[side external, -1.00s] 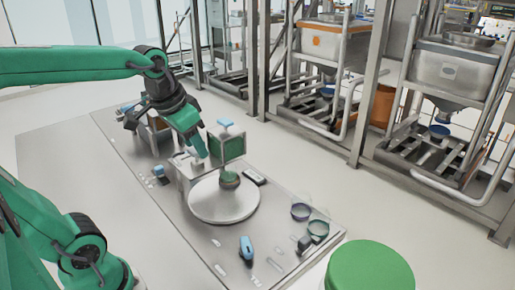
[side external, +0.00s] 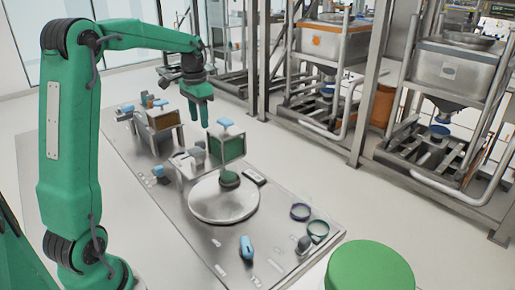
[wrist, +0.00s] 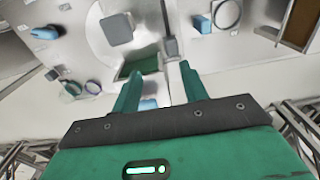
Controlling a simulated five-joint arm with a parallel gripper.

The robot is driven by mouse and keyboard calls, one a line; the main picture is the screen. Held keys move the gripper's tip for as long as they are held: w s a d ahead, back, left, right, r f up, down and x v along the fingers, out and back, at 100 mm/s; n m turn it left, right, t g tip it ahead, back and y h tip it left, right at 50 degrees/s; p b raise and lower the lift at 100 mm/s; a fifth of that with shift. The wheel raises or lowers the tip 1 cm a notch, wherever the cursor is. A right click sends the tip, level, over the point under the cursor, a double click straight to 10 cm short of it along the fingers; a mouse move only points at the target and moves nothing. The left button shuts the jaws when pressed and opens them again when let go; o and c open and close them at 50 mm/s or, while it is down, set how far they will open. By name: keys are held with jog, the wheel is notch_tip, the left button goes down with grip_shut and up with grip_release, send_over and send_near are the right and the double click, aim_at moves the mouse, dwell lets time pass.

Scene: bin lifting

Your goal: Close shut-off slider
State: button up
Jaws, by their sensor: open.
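No part is clearly marked as the shut-off slider. A framed green panel with a light blue block on top (side external: 226,146) stands upright behind the round plate on the metal table. A similar framed brown panel (side external: 161,119) with a blue top stands farther back left. My gripper (side external: 200,118) hangs fingers down above and behind the green panel, apart from it. In the wrist view my gripper (wrist: 161,72) is open and empty, and a green panel (wrist: 143,64) shows partly behind its left finger.
A blue object (side external: 246,248), a purple ring (side external: 300,211) and a green ring (side external: 318,230) lie on the table (side external: 205,250). A green drum (side external: 370,270) stands at front right; framed bins stand behind.

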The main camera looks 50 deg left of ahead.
aim_at(199, 141)
jog(key=shift+w+a+f, duration=0.15)
jog(key=shift+a+f, duration=0.15)
jog(key=shift+a, duration=0.3)
jog(key=shift+w+a+f, duration=0.1)
jog(key=shift+a+f, duration=0.2)
jog(key=shift+a, duration=0.25)
jog(key=shift+f, duration=0.1)
jog(key=shift+f, duration=3.8)
jog(key=shift+c, duration=0.4)
grip_shut()
